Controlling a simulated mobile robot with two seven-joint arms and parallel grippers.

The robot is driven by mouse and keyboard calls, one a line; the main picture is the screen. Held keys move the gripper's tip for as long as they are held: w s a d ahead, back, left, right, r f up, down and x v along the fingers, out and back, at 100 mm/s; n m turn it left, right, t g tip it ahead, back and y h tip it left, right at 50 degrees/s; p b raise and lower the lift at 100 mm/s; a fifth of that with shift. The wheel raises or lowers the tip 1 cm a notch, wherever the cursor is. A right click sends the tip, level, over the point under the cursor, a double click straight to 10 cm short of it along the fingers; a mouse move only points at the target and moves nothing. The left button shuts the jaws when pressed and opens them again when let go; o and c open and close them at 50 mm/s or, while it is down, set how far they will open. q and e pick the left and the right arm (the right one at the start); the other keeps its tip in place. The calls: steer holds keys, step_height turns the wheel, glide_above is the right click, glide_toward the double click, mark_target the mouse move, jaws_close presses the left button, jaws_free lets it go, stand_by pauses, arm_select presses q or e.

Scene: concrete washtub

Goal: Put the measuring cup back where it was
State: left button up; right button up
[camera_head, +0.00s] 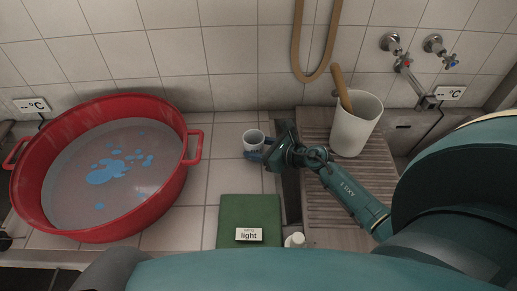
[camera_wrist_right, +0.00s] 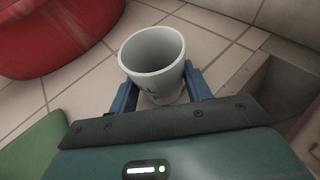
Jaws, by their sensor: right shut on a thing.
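The measuring cup (camera_head: 253,139) is a small white cup with its open top up. It is at the tiled counter near the back wall, between the red tub and the wooden board. My right gripper (camera_head: 262,153) is shut on it, with blue fingers on either side of its lower body. In the right wrist view the cup (camera_wrist_right: 152,62) stands between the two fingers (camera_wrist_right: 158,92), with faint dark marks on its side. I cannot tell whether its base touches the tiles. My left gripper is not seen.
A red tub (camera_head: 178,190) with water and blue patches fills the left. A green mat (camera_head: 232,212) with a "light" card (camera_head: 248,234) lies in front. A white bottle cap (camera_head: 294,240) is beside it. A white bucket (camera_head: 352,130) with a wooden handle stands on the ribbed board (camera_head: 318,122).

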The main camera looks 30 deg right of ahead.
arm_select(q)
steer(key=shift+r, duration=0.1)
arm_select(e)
steer(key=shift+f, duration=0.1)
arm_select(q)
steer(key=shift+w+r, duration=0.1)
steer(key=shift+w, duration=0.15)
arm_select(e)
steer(key=o, duration=1)
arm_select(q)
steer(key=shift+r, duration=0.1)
arm_select(e)
steer(key=shift+s+d+r, duration=0.1)
steer(key=shift+s+r, duration=0.05)
steer(key=shift+r, duration=0.1)
arm_select(q)
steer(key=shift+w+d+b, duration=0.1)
steer(key=shift+b, duration=0.25)
arm_select(e)
steer(key=v, duration=1.1)
steer(key=shift+s+d+r, duration=0.1)
steer(key=shift+s+r, duration=0.05)
steer(key=shift+s, duration=0.15)
